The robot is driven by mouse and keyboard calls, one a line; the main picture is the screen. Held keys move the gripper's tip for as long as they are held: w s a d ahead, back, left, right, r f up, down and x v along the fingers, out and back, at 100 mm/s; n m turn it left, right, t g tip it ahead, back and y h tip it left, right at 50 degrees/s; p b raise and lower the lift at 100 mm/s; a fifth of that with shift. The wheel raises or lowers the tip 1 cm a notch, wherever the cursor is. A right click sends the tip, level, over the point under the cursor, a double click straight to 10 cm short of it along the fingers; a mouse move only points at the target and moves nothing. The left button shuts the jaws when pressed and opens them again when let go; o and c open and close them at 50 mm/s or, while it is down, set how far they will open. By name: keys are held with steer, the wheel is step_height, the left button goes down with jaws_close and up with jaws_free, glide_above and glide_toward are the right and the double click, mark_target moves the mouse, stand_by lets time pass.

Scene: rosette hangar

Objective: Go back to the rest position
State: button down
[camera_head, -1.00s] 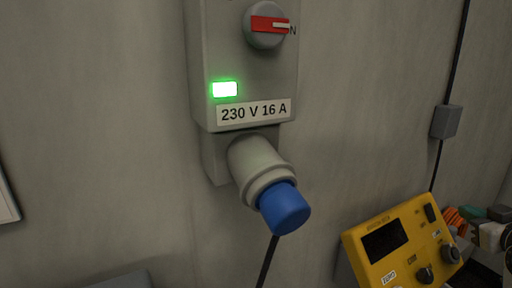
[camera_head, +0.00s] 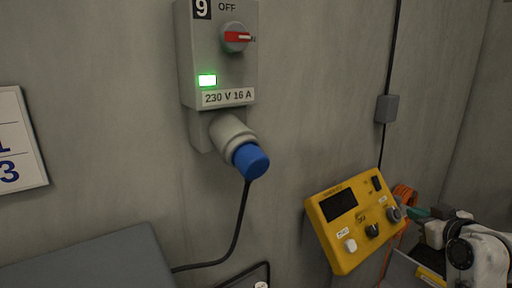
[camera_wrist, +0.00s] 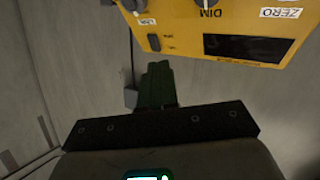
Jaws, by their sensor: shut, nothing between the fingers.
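My gripper (camera_wrist: 157,75) shows in the wrist view as dark green fingers closed together, with nothing between them, beyond a dark crossbar. In the head view, my white and grey arm is at the lower right. The green fingers (camera_head: 416,212) there are small and partly hidden, close to the right side of a yellow control box. The gripper appears apart from the box, though the exact gap cannot be told.
The yellow box (camera_head: 347,223) has a dark display and knobs; it appears upside down in the wrist view (camera_wrist: 200,45). A grey switch box (camera_head: 218,62) with a lit green lamp and blue plug (camera_head: 250,160) is on the wall. A grey surface (camera_head: 90,265) lies lower left.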

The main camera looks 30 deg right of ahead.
steer(key=a+f+g+y, duration=0.5)
steer(key=a+f, duration=1.4)
steer(key=s+a+f+n+g, duration=0.1)
steer(key=s+a+f+g, duration=0.2)
steer(key=s+a+f, duration=0.3)
steer(key=s+a+f+n+g+y, duration=0.1)
steer(key=s+a+f+g, duration=0.3)
steer(key=s, duration=0.7)
step_height(320, 180, down, 2)
steer(key=a, duration=0.3)
steer(key=shift+s+f, duration=0.25)
